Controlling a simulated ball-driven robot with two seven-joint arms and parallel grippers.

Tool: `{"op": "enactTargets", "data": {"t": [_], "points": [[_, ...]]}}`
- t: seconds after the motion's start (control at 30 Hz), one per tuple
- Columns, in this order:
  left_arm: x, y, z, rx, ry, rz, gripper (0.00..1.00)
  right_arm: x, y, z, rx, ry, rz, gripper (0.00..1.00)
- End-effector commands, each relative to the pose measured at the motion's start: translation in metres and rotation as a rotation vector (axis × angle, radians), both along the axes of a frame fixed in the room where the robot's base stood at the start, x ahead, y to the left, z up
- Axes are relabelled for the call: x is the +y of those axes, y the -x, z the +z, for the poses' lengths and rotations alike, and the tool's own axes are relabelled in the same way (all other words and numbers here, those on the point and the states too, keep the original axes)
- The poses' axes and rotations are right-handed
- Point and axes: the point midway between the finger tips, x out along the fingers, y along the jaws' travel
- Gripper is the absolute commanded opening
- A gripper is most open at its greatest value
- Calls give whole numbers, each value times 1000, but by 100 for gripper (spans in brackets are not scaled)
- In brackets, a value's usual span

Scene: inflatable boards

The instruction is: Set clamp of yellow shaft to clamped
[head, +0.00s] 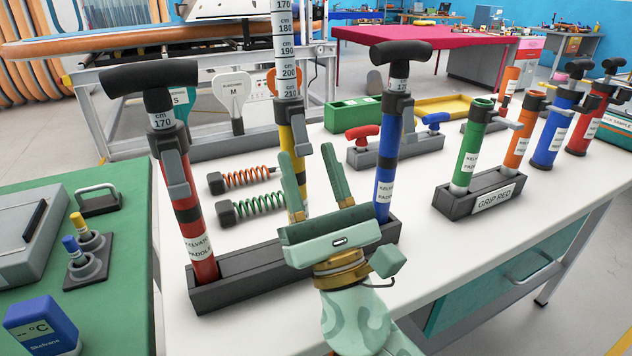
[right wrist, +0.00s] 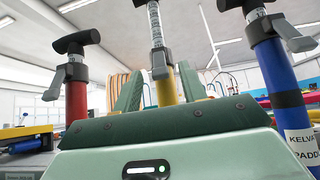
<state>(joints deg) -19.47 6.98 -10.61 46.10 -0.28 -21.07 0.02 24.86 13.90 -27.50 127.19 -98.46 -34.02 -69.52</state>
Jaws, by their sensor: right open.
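The yellow shaft (head: 298,166) stands upright in the dark rack (head: 235,283) between the red and blue shafts; its scaled upper tube (head: 287,45) rises past the top edge. Its dark clamp (head: 288,108) has a grey lever (head: 300,135) on my side. In the right wrist view the clamp (right wrist: 162,58) and yellow shaft (right wrist: 166,92) show between my fingers. My right gripper (head: 310,160) is open and empty, its fingers pointing up in front of the shaft, just below the clamp. Whether it touches, and whether the lever is fully closed, I cannot tell. My left gripper is out of view.
The red shaft (head: 187,200) and blue shaft (head: 388,165) flank the yellow one, with black T-handles above. Springs (head: 258,206) lie behind the rack. A second rack (head: 450,197) labelled "GRIP RED" stands at the right. White table is clear in front right.

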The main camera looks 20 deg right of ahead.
Motion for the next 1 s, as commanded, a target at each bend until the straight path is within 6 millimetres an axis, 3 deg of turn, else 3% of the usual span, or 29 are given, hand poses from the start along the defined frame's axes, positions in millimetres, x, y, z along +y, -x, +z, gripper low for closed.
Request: {"op": "enactTargets", "data": {"t": [0.27, 0.7, 1.0], "points": [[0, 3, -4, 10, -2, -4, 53, 0, 9, -14, 6, 2, 1, 42], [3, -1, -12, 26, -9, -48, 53, -3, 82, -98, 9, 3, 2, 42], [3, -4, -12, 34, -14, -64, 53, -4, 107, -123, 2, 1, 0, 42]]}}
